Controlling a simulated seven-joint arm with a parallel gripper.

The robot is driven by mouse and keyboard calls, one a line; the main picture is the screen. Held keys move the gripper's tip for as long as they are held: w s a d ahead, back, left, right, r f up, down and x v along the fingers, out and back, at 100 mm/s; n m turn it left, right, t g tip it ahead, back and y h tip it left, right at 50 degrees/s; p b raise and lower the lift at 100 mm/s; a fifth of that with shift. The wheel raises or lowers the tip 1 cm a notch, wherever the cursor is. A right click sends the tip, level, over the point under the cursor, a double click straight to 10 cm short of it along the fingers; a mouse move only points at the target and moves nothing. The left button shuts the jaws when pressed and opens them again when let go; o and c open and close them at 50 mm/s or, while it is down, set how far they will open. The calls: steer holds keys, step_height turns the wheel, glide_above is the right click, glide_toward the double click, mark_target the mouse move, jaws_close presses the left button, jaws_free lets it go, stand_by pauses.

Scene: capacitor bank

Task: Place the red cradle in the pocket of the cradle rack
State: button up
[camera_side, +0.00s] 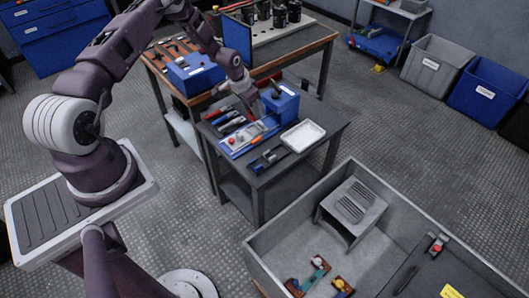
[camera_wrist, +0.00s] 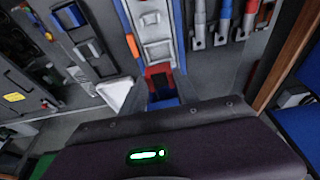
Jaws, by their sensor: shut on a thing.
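My gripper (camera_side: 258,113) is low over the small grey table, at the far end of a blue-edged rack with a pale grey top (camera_side: 243,146). In the wrist view, my gripper (camera_wrist: 163,88) is shut on a red piece, seemingly the red cradle (camera_wrist: 160,72), close to the end of the rack (camera_wrist: 152,22). I cannot tell whether the cradle touches the rack or sits in a pocket. In the side view the cradle is hidden by the gripper. A small red knob-like part (camera_side: 233,141) shows at the rack's near left end.
Red and blue-handled tools (camera_side: 228,122) lie left of the rack. A blue box (camera_side: 283,101) stands close behind right of my gripper. A white tray (camera_side: 303,136) and a dark clamp-like item (camera_side: 268,158) lie to the right and front. A workbench (camera_side: 185,95) stands behind.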

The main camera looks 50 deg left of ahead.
steer(key=w+d+f, duration=0.1)
steer(key=w+d, duration=0.1)
steer(key=d, duration=1.1)
steer(key=shift+f, duration=2.65)
steer(key=shift+f, duration=0.15)
steer(key=shift+f, duration=0.4)
steer(key=shift+f, duration=0.5)
steer(key=o, duration=1.3)
steer(key=shift+o, duration=0.2)
